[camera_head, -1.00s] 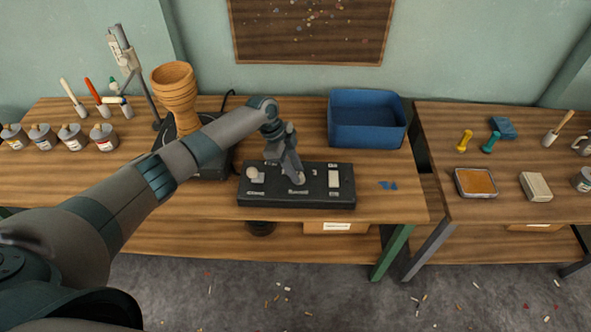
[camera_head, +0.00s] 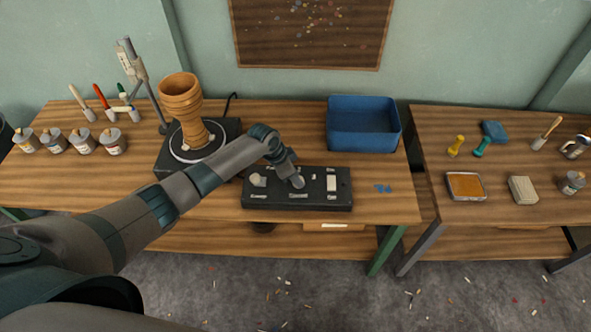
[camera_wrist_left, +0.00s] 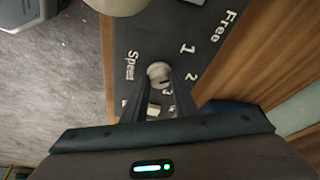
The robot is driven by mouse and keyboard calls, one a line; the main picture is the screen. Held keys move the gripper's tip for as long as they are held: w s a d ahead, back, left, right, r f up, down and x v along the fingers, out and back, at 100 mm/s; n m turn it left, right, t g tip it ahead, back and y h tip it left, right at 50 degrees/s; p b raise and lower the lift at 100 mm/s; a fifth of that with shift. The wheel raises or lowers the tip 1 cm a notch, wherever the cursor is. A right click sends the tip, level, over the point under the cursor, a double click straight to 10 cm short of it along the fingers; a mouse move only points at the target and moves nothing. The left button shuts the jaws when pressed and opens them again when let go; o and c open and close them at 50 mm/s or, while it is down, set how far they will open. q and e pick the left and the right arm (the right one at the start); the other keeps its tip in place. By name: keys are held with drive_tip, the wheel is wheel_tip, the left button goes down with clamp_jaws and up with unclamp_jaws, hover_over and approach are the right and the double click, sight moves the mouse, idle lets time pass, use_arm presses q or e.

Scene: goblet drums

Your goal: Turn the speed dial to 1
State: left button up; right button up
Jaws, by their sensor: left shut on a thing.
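The black control box (camera_head: 318,202) lies at the front of the left table. In the left wrist view, the pale round speed dial (camera_wrist_left: 158,70) sits beside the word "Speed", with the marks Free, 1, 2 and 3 around its right side. My left gripper (camera_wrist_left: 160,84) is shut on the dial, a finger on each side. The dial's dark mark is partly hidden between the fingers, so I cannot tell its exact setting. In the head view, my left gripper (camera_head: 297,182) reaches the middle of the box and covers most of the dial. My right gripper is not in view.
A wooden goblet drum body (camera_head: 181,98) stands on a turntable (camera_head: 170,166) behind my left forearm. A blue bin (camera_head: 363,138) is behind the box. A pale round knob (camera_head: 258,180) and a white switch (camera_head: 331,183) flank the dial. Blue scraps (camera_head: 383,188) lie right.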

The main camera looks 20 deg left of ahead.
use_arm(q)
drive_tip(key=n+p, duration=0.1)
drive_tip(key=n+t+y+p, duration=0.1)
drive_tip(key=n+p, duration=0.1)
drive_tip(key=shift+s+d+r, duration=0.1)
drive_tip(key=shift+d+r, duration=0.05)
drive_tip(key=shift+r, duration=0.05)
drive_tip(key=shift+f+n+p, duration=0.15)
drive_tip(key=shift+n+p, duration=0.4)
drive_tip(key=shift+n, duration=0.15)
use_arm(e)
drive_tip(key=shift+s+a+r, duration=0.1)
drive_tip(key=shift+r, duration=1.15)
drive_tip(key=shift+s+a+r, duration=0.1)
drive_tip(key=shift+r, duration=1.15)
use_arm(q)
drive_tip(key=o, duration=1)
drive_tip(key=shift+o, duration=0.2)
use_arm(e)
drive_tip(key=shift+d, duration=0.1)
use_arm(q)
drive_tip(key=shift+s+r, duration=0.25)
drive_tip(key=shift+r, duration=0.45)
drive_tip(key=b+v, duration=0.3)
drive_tip(key=v, duration=1.3)
drive_tip(key=shift+d, duration=0.2)
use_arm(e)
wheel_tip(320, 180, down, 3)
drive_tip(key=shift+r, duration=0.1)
